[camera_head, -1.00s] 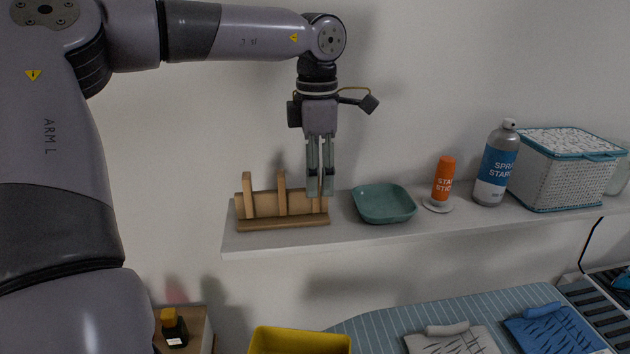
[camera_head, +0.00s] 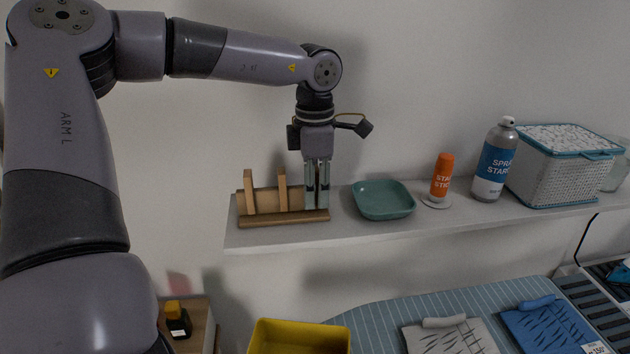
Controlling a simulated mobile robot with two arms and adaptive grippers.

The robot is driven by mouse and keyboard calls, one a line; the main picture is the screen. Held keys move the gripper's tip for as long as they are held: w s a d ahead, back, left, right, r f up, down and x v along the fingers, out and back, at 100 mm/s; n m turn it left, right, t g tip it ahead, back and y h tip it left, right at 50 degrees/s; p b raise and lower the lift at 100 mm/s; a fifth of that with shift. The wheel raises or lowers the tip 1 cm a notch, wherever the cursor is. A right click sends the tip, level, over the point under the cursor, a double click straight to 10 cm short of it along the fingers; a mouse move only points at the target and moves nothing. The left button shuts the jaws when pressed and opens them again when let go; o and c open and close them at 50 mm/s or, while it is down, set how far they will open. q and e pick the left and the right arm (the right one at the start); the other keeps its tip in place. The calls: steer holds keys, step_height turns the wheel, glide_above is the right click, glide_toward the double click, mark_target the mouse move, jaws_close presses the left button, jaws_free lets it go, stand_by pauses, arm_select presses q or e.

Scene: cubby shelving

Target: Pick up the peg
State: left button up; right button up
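A wooden rack (camera_head: 286,221) with upright wooden pegs stands at the left end of the grey wall shelf. Its left peg (camera_head: 249,192) and middle peg (camera_head: 282,190) show clearly, both upright. My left gripper (camera_head: 317,205) points straight down at the rack's right end. Its two fingers reach almost to the rack's base, with a narrow gap between them. They cover the place at the right end where a third peg seems to stand. I cannot tell whether the fingers touch or hold it. My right gripper is not in view.
On the shelf, right of the rack, stand a teal dish (camera_head: 384,199), an orange stick (camera_head: 442,178), a spray starch can (camera_head: 495,160) and a lidded basket (camera_head: 562,168). Below are a yellow bin (camera_head: 298,338) and a striped ironing board (camera_head: 385,322).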

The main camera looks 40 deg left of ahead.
arm_select(q)
steer(key=shift+c, duration=0.7)
steer(key=shift+r, duration=0.1)
